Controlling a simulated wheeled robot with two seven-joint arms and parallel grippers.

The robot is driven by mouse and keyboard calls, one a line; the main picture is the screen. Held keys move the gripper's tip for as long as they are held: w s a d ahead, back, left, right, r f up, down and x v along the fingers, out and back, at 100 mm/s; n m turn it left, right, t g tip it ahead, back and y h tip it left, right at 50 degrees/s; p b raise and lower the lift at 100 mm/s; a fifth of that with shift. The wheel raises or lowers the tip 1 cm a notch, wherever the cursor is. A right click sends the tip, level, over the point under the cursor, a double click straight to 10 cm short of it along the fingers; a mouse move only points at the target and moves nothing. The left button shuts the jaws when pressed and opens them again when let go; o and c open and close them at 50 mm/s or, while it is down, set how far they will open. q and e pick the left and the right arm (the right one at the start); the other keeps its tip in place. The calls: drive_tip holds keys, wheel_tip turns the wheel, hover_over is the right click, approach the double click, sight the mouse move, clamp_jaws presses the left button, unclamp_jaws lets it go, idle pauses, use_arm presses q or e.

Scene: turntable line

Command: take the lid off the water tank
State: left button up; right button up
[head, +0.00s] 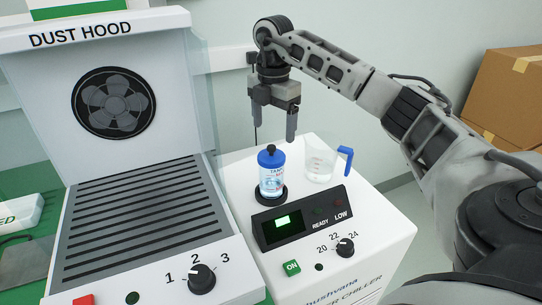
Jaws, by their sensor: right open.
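The water tank (271,182) is a small clear bottle with blue print, standing upright on a dark round base on top of the white chiller. Its blue lid (271,158) with a black knob is on it. My right gripper (274,130) is open and empty, above and just behind the lid, with its fingers pointing down. The fingers look apart from the lid. My left gripper is out of view.
A clear measuring jug (320,161) with a blue handle stands right of the tank on the chiller (376,217). The dust hood (124,100) rises to the left, with a slatted bed. Cardboard boxes (505,95) are stacked at the far right.

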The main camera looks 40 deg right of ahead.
sight(271, 146)
drive_tip(key=shift+w+a+f, duration=0.1)
drive_tip(key=shift+f, duration=1.5)
drive_tip(key=shift+w+a+f, duration=0.1)
drive_tip(key=shift+f, duration=1.45)
drive_tip(key=shift+c, duration=0.2)
drive_tip(key=c, duration=0.9)
